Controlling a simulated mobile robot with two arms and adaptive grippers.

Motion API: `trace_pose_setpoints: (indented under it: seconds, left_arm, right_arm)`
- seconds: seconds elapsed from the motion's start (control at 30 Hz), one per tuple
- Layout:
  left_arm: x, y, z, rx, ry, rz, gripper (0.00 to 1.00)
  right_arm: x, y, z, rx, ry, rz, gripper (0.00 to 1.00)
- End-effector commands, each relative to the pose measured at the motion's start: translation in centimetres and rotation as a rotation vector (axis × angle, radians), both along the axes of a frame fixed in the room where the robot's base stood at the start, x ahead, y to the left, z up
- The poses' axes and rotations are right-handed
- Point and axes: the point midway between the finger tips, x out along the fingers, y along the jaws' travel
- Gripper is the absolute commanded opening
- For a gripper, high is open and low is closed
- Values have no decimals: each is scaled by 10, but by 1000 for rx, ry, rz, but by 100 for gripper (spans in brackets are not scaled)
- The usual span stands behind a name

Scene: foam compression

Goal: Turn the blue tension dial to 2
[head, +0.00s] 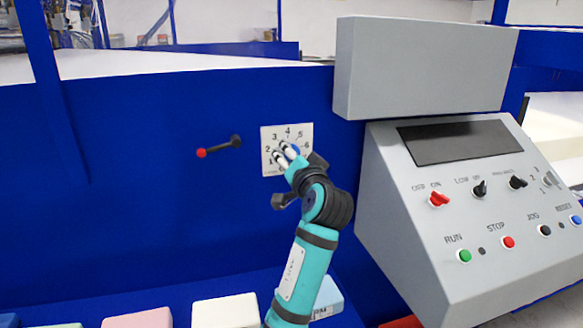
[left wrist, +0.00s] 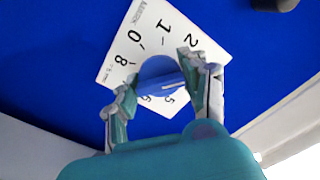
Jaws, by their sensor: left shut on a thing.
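The blue tension dial (head: 295,150) sits on a white square plate (head: 304,130) with numbers around it, on the blue machine wall. My left gripper (head: 284,152) is at the dial and partly covers it. In the left wrist view, the gripper's two fingers are on opposite sides of the round blue dial (left wrist: 158,72), shut on it. A pale line on the dial points toward the right-hand finger, which hides the numbers there. The 2 on the plate (left wrist: 150,22) shows above that finger. My right gripper is not in view.
A black lever with a red knob (head: 202,153) sticks out left of the plate. A grey control panel (head: 400,200) with switches and buttons stands to the right, below a grey box (head: 425,70). Several coloured foam blocks, one of them pink (head: 140,319), lie at the bottom.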

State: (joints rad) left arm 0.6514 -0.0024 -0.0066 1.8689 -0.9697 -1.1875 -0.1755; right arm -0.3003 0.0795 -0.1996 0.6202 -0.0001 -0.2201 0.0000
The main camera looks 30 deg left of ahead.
Motion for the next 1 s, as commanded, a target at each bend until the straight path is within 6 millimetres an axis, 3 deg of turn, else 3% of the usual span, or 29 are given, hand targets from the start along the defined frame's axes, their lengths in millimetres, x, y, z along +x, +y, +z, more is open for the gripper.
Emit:
trace_pose_setpoints:
  seconds: [0.1, 0.4, 1.0]
  left_arm:
    - [0, -1, -6, -75, -81, -2, 12]
    - [0, -1, -4, -224, -256, -1, 12]
    - [1, 0, -2, -329, -380, 0, 12]
  right_arm:
    - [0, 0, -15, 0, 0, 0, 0]
    - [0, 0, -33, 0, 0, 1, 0]
    - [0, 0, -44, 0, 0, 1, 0]
